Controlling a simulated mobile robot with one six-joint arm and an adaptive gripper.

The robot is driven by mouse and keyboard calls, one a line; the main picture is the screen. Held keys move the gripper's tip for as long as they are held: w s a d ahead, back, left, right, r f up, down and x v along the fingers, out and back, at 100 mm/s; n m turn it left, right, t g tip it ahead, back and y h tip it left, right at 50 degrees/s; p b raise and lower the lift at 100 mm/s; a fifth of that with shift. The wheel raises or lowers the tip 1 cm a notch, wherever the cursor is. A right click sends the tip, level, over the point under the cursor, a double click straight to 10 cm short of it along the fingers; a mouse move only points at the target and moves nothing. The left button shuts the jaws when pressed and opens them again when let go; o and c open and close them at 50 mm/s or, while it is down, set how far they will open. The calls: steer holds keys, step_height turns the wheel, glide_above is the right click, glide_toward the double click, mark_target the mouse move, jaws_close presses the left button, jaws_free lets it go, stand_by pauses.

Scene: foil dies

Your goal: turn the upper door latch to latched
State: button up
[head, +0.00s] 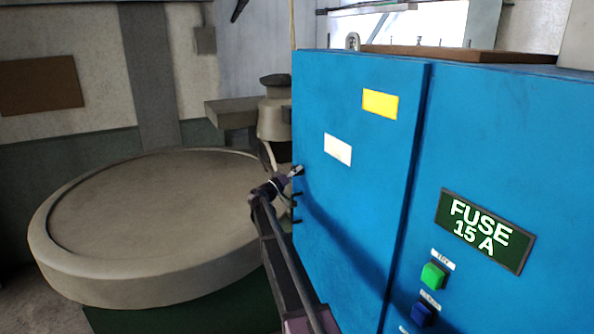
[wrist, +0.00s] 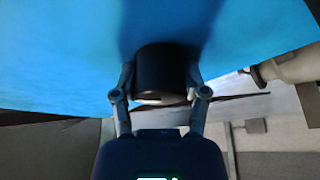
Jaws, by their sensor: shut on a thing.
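The blue cabinet door (head: 350,190) fills the middle of the head view and appears closed. My gripper (head: 296,172) is at the door's left edge, with small dark fittings just below it. In the wrist view my gripper (wrist: 160,78) is shut on a black, rounded latch knob (wrist: 160,65) on the blue surface, one finger on each side. A pale strip shows at the knob's near lower edge. In the head view the gripper mostly hides this latch, so its turn angle cannot be told.
A large round grey table (head: 150,215) stands left of the cabinet, with a grey machine column (head: 276,115) behind it. Right of the door are a fuse sign (head: 484,230), a green button (head: 433,275) and a blue button (head: 422,314).

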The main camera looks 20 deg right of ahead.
steer(key=n, duration=0.1)
steer(key=n+t+y+p, duration=0.1)
steer(key=n, duration=0.2)
steer(key=shift+r+n+p, duration=0.25)
steer(key=shift+n+p, duration=0.05)
steer(key=shift+p, duration=0.1)
steer(key=n+y+p, duration=0.2)
steer(key=n, duration=0.1)
steer(key=shift+n, duration=0.4)
steer(key=n+y+p, duration=0.1)
steer(key=n+p, duration=0.1)
steer(key=n, duration=0.1)
steer(key=shift+f+n+y+p, duration=0.15)
steer(key=shift+n+y+p, duration=0.35)
steer(key=shift+n, duration=0.4)
steer(key=o, duration=1.1)
steer(key=shift+o, duration=0.2)
steer(key=shift+s+f, duration=0.1)
